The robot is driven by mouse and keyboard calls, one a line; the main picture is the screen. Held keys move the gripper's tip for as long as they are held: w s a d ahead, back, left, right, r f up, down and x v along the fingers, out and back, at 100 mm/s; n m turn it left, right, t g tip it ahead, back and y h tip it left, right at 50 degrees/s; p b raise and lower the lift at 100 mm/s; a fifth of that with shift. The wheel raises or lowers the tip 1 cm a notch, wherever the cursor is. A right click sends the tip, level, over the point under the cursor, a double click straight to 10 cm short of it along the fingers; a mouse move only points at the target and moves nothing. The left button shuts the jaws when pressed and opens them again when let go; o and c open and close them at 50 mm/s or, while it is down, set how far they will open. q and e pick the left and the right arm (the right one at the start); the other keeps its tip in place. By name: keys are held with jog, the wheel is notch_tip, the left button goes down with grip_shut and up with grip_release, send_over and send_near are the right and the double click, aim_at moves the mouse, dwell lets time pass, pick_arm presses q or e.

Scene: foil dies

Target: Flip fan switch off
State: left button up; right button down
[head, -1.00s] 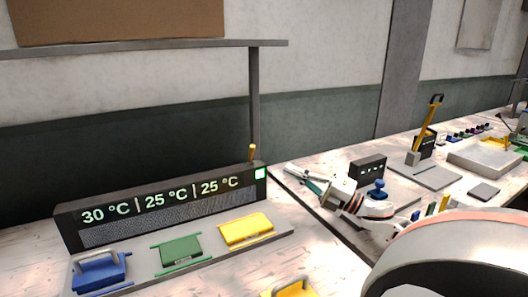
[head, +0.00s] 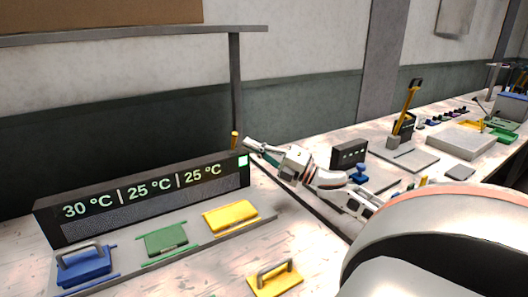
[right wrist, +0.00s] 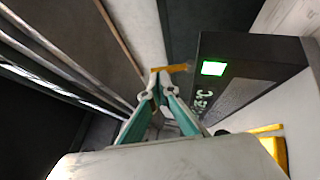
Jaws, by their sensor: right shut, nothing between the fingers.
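A small yellow lever (head: 234,140), which looks like the fan switch, stands upright at the right end of a long black display box (head: 140,194). A lit green square (head: 242,161) sits on the box's face just below it. My right gripper (head: 248,144) is shut and empty, its tips just right of the lever. In the right wrist view the fingertips (right wrist: 157,76) are at the free end of the yellow lever (right wrist: 174,68), with the green light (right wrist: 213,68) to the right. I cannot tell whether they touch. My left gripper is out of view.
The display reads 30 °C, 25 °C, 25 °C. Blue (head: 84,268), green (head: 166,240) and yellow (head: 232,216) plates lie before it, and another yellow handled plate (head: 276,279) lies nearer. A grey post (head: 236,85) rises behind the lever. More equipment stands to the right.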

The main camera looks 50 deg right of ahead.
aim_at(234, 142)
jog(key=shift+x, duration=1.05)
jog(key=shift+r+m+g+h+p, duration=0.2)
jog(key=shift+m+g+h+p, duration=0.1)
jog(key=shift+p, duration=0.65)
jog(key=w+p, duration=0.1)
jog(key=p, duration=0.1)
jog(key=w+r+p, duration=0.1)
jog(key=p, duration=0.1)
jog(key=shift+w+d+r+m+p, duration=0.2)
jog(key=shift+w+d+m+p, duration=0.1)
jog(key=shift+d+p, duration=0.1)
jog(key=shift+s, duration=0.1)
